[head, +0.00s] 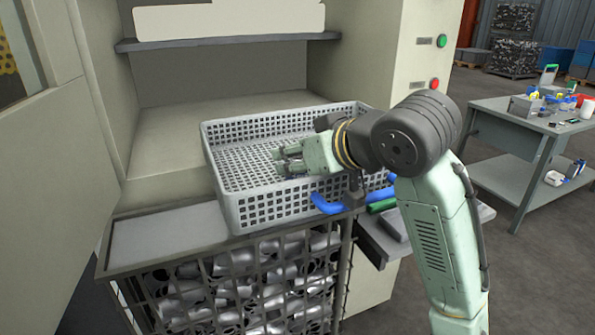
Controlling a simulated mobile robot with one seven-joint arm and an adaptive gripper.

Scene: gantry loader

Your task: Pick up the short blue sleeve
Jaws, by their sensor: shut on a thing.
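My gripper (283,160) reaches in from the right over the white slotted basket (245,213). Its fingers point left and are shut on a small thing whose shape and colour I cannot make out. I cannot tell whether it is above the basket floor or touching it. No short blue sleeve shows clearly; one may be hidden by the fingers or my arm. A curved blue piece (327,205) is at the basket's front right side, and I cannot tell what it is.
The basket stands at the opening of a beige machine, above a wire cage of metal parts (240,290). A green item (381,205) lies right of the basket. A grey bench (515,125) with bottles and tools stands at right. Green and red buttons (435,84) are on the machine.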

